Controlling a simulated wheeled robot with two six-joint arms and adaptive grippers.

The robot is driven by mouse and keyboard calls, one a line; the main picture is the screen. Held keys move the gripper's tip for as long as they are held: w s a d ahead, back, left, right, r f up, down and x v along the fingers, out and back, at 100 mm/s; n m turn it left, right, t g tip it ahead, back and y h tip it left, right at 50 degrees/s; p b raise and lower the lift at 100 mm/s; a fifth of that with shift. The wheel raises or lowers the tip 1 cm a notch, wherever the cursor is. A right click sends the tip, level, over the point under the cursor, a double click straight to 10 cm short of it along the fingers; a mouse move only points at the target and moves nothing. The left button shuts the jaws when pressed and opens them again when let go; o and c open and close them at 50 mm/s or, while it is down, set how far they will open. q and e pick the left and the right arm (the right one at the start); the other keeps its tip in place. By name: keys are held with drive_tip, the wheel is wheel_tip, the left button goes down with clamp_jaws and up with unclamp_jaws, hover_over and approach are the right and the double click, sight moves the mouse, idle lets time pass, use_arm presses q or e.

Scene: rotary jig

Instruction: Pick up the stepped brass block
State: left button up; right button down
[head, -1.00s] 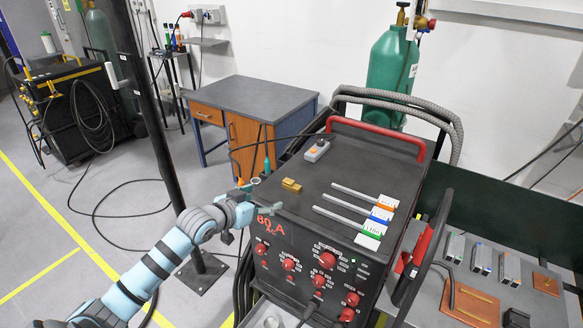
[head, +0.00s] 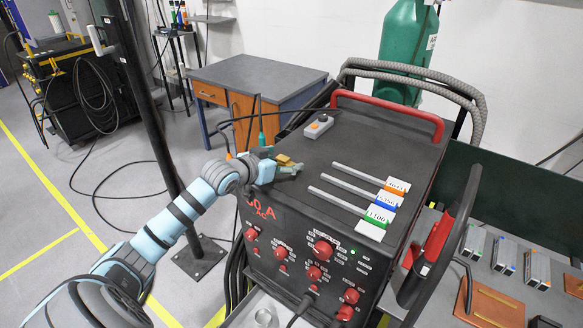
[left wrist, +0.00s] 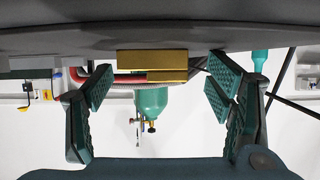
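The stepped brass block (head: 284,159) sits on the dark top of the welding machine (head: 345,135), near its left edge. My left gripper (head: 283,167) is low over that edge, right at the block, and partly covers it in the head view. In the left wrist view the brass block (left wrist: 152,62) shows at the top middle, between and beyond the spread fingers of my left gripper (left wrist: 160,88). The fingers are open, with clear gaps on both sides of the block. My right gripper does not show.
A small grey box with an orange button (head: 318,126) lies behind the block. Several rods with coloured labels (head: 368,186) lie to its right. A red handle (head: 390,112) spans the machine's back. A green gas cylinder (head: 408,50) stands behind.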

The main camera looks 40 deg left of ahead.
use_arm(q)
drive_tip(key=shift+w+d+r, duration=0.1)
drive_tip(key=shift+d, duration=0.05)
drive_tip(key=shift+c, duration=1)
drive_tip(key=shift+s+d+r, duration=0.15)
drive_tip(key=shift+s+r, duration=0.05)
drive_tip(key=c, duration=1)
drive_tip(key=shift+c, duration=1)
drive_tip(key=shift+w, duration=0.15)
